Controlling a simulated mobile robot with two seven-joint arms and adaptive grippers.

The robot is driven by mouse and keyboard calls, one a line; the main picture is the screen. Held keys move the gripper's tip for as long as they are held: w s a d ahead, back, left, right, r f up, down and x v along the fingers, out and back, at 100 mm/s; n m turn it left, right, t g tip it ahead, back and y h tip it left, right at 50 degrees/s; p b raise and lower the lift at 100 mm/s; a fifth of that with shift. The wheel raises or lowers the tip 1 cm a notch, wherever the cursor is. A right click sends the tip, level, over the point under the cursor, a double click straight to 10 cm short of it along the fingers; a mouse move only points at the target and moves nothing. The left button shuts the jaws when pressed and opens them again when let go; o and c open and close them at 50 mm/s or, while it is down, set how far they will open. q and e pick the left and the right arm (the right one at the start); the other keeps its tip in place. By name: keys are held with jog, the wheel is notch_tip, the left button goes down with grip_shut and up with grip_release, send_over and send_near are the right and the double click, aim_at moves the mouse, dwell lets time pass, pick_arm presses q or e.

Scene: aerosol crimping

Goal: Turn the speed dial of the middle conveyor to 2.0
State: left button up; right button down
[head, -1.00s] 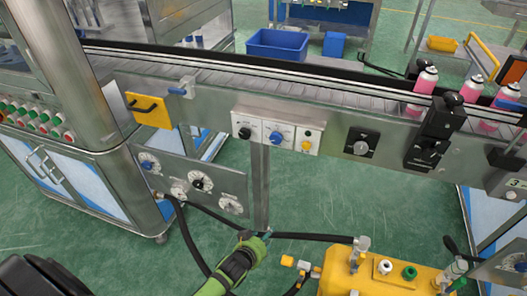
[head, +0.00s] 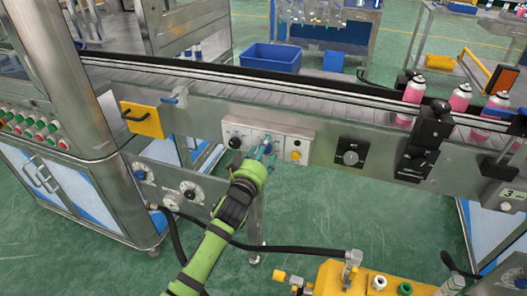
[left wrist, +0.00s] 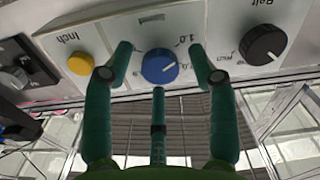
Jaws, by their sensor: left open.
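The blue speed dial (left wrist: 158,66) sits on the pale control panel (left wrist: 150,30) on the conveyor's side. In the left wrist view its white pointer line faces right, below a printed 1.0. My left gripper (head: 264,157) is open in front of the dial. In the left wrist view two green fingers stand on either side of the dial and a third points at its lower edge. I cannot tell whether any finger touches it. In the head view the gripper largely covers the dial. My right gripper is not in view.
A black Belt knob (left wrist: 264,44) and a yellow Inch button (left wrist: 80,63) flank the dial. A black box with a grey knob (head: 351,157) is further right. Pink cans (head: 410,98) stand on the belt. A yellow machine (head: 335,275) is at the lower right.

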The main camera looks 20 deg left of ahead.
pick_arm(q)
jog(key=shift+w, duration=0.3)
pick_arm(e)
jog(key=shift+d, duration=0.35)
pick_arm(q)
jog(key=c, duration=1.1)
jog(key=shift+c, duration=0.2)
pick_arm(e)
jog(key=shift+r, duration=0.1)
pick_arm(q)
jog(key=m+p, duration=0.2)
jog(key=m, duration=0.9)
jog(key=shift+m+p, duration=0.3)
jog(key=shift+p, duration=0.1)
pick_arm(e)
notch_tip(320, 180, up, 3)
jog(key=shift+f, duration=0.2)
